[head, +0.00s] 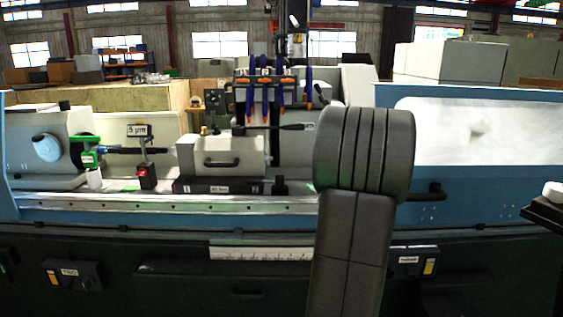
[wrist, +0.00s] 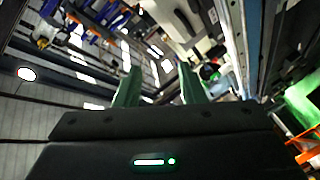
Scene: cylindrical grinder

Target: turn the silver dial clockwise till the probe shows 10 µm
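The probe display (head: 137,130) reads 5 µm in the head view. It sits above a small stand with a red and black base (head: 146,175), left of the tailstock (head: 222,160). I cannot make out the silver dial for certain in either view; my dark arm covers part of the machine's middle and right. My gripper (wrist: 158,75) shows in the wrist view with two green fingers standing apart and nothing visible between them. It does not show in the head view.
A workhead (head: 30,150) with a green clamp (head: 92,158) stands at the left of the blue grinder. Blue-handled tools (head: 265,95) hang behind. A white panel (head: 475,130) is at right.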

